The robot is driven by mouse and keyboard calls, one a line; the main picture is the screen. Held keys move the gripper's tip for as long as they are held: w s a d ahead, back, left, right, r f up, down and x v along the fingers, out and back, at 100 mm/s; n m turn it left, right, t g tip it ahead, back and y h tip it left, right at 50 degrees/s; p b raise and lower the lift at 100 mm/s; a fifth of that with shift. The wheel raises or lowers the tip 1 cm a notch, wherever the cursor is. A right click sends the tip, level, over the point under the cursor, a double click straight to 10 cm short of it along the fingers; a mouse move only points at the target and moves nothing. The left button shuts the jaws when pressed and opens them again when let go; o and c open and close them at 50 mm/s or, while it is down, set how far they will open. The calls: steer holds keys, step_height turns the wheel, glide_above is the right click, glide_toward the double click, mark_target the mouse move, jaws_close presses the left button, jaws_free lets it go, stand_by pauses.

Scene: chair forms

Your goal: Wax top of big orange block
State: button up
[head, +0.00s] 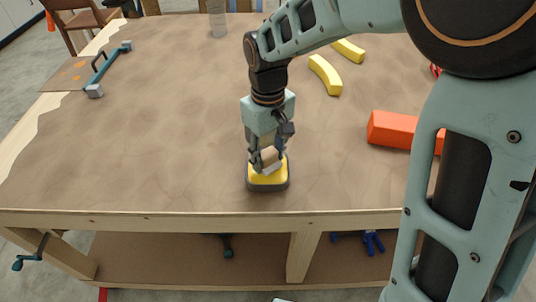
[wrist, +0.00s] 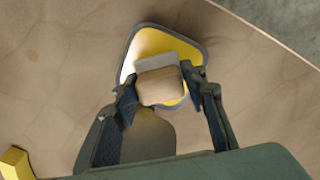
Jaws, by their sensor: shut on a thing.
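The big orange block (head: 392,129) lies on the table at the right, partly hidden behind my arm. A yellow tool with a dark grey rim and a wooden grip, which looks like the waxing tool (head: 268,181), is near the table's front edge. My gripper (head: 266,160) points down and is shut on the wooden grip. In the wrist view, the fingers (wrist: 162,98) are on either side of the grip, and the tool's yellow body (wrist: 151,45) shows around it. The tool appears to be at the table surface; I cannot tell whether it touches. The orange block is not in the wrist view.
Two curved yellow pieces (head: 326,75) lie behind the orange block. A teal clamp (head: 108,68) lies at the far left of the table (head: 130,140). A clear cylinder (head: 218,18) stands at the back. The table's left and middle are mostly clear.

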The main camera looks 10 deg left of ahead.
mark_target(268, 152)
steer(key=shift+f+b, duration=0.35)
steer(key=shift+f, duration=0.25)
stand_by(1.2)
steer(key=shift+r+p, duration=2.8)
steer(key=shift+r, duration=0.8)
steer(key=w+d+f+m+p, duration=0.1)
steer(key=w+d+m, duration=0.1)
steer(key=d, duration=0.6)
steer(key=w+d+f+m+p, duration=0.1)
steer(key=d+m, duration=0.4)
steer(key=d, duration=0.3)
steer(key=w+d+f+m+p, duration=0.1)
steer(key=w+d+f+m, duration=0.1)
steer(key=d, duration=0.6)
steer(key=shift+w+d+f+m+p, duration=0.15)
steer(key=shift+w+m+p, duration=0.2)
steer(key=shift+m, duration=0.35)
steer(key=shift+w, duration=0.1)
